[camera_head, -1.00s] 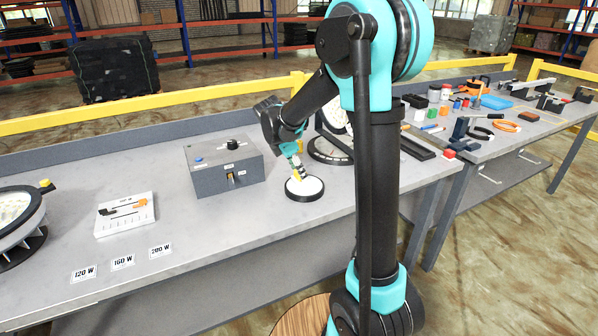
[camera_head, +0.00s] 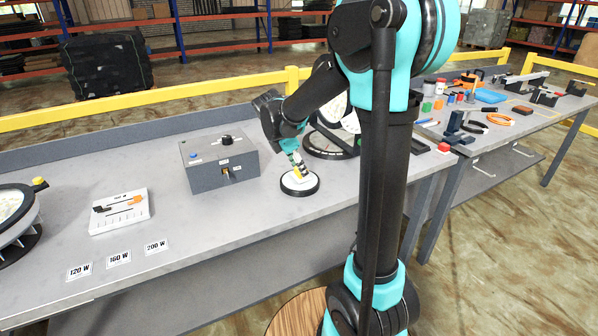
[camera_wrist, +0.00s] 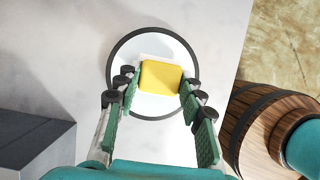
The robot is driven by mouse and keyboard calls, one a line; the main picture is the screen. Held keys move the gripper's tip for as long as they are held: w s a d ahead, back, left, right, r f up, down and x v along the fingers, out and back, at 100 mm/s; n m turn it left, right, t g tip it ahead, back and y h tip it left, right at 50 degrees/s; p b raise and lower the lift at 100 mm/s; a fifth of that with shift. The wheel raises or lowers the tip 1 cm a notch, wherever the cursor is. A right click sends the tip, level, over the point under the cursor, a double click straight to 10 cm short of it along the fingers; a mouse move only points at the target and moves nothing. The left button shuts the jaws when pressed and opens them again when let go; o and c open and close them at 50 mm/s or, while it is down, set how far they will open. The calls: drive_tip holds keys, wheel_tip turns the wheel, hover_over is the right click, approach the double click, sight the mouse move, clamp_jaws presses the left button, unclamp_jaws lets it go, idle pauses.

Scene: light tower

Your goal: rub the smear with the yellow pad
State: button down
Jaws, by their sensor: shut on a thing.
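The yellow pad (camera_wrist: 160,76) is between the fingers of my gripper (camera_wrist: 160,92) in the wrist view, over the upper middle of a round white disc (camera_wrist: 154,106) with a dark rim. In the head view my gripper (camera_head: 297,170) points down at the same disc (camera_head: 289,185) on the grey bench, with the pad low at its tip. The pad looks on or very near the disc's face; I cannot tell if it touches. I cannot make out the smear; the pad and fingers cover part of the disc.
A grey control box (camera_head: 219,163) stands left of the disc. A larger dark-rimmed round lamp part (camera_head: 326,146) is close behind my gripper. A white tool tray (camera_head: 119,211) and wattage cards (camera_head: 118,259) lie further left. The bench front edge is near the disc.

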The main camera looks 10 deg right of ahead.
drive_tip(key=shift+w+r, duration=0.15)
drive_tip(key=shift+r, duration=2.05)
drive_tip(key=shift+r, duration=0.1)
drive_tip(key=shift+r, duration=1.4)
